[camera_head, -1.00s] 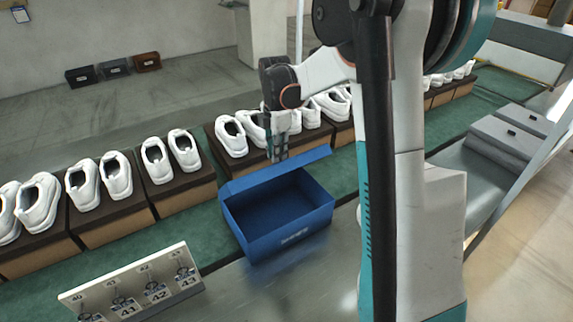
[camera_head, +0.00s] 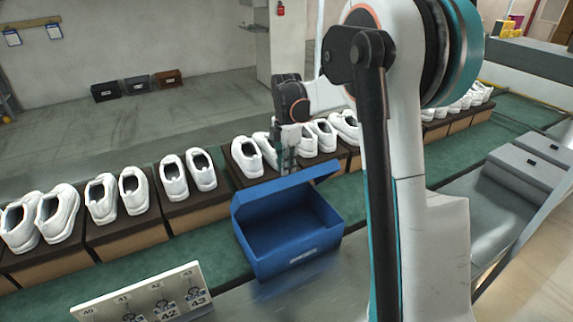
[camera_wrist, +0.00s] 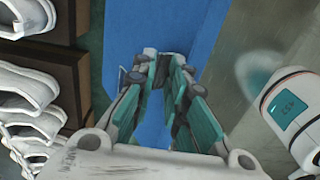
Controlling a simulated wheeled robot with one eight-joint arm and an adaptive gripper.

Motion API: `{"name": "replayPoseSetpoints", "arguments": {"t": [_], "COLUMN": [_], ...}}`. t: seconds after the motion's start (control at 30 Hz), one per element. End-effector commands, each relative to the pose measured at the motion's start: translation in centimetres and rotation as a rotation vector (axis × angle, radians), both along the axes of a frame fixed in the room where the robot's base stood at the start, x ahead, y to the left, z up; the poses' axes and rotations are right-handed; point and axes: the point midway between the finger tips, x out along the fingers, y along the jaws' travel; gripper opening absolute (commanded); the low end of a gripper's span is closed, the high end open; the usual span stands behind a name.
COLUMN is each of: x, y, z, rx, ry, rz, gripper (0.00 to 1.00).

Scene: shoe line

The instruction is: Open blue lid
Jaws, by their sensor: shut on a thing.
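The blue box (camera_head: 290,258) stands on the grey surface with its inside showing, and it looks empty. Its blue lid (camera_head: 285,187) is raised along the back side of the box and tilted. My gripper (camera_head: 287,165) is at the lid's far edge, pointing down, with its tips partly hidden behind the lid. In the wrist view my gripper (camera_wrist: 170,75) has its fingers over the blue lid (camera_wrist: 180,30) and is shut on it; the exact contact is hard to see.
White shoes (camera_head: 188,175) stand on brown boxes in a row behind the blue box, close to my gripper. A size-number stand (camera_head: 145,295) is at the front left. Grey boxes (camera_head: 525,165) lie at the right.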

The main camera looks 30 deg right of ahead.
Motion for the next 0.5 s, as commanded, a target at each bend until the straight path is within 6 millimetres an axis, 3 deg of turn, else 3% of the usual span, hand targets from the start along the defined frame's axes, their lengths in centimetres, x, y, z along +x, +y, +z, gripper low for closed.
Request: {"name": "replayPoseSetpoints", "arguments": {"t": [0.47, 0.5], "x": [0.01, 0.01], "y": [-0.02, -0.02], "z": [0.04, 0.04], "rx": [0.000, 0.000], "ry": [-0.001, -0.001], "rz": [0.000, 0.000], "gripper": [0.00, 0.23]}}
